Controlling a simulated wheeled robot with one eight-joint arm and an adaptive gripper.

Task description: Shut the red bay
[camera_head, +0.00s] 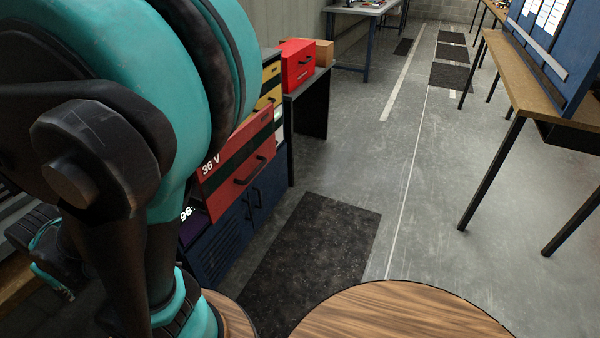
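The red bay (232,182) is a red drawer front marked "36 V", with a dark stripe and a dark bar handle, in the cabinet left of centre. Its front appears to stand out ahead of the cabinet face, so it looks open; how far is hard to tell. My teal and black arm covers its left side and most of the cabinet. My gripper cannot be made out; a small teal and black part shows at the far left edge, but I cannot tell what it is.
Yellow drawers (268,97) sit above the bay, and blue cabinet doors (265,195) lie below. A red box (297,62) stands on a dark bench behind. A dark mat (310,250) lies in front.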

